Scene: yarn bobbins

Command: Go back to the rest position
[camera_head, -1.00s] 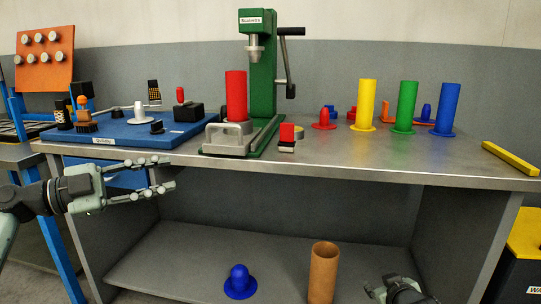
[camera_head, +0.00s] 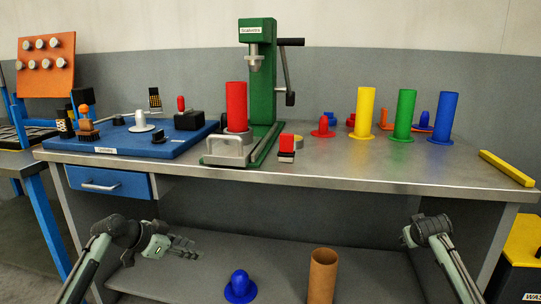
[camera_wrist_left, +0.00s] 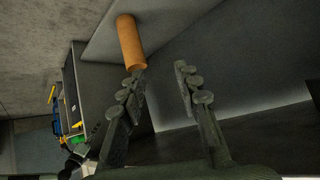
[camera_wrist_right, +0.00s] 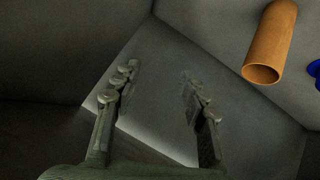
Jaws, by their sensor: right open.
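My left gripper (camera_head: 185,247) hangs in front of the workbench, below the tabletop and above the lower shelf. Its fingers stand apart with nothing between them in the left wrist view (camera_wrist_left: 158,70). My right arm comes in at the lower right of the head view, and its fingers are hidden there. In the right wrist view my right gripper (camera_wrist_right: 158,72) has its fingers spread and empty. Both grippers are clear of the objects on the bench.
The workbench (camera_head: 330,172) carries a green press (camera_head: 262,80) with a red bobbin (camera_head: 236,105), a blue board (camera_head: 120,138), and yellow, green and blue bobbins. A brown tube (camera_head: 322,275) and a blue piece (camera_head: 240,288) stand on the lower shelf (camera_head: 285,248).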

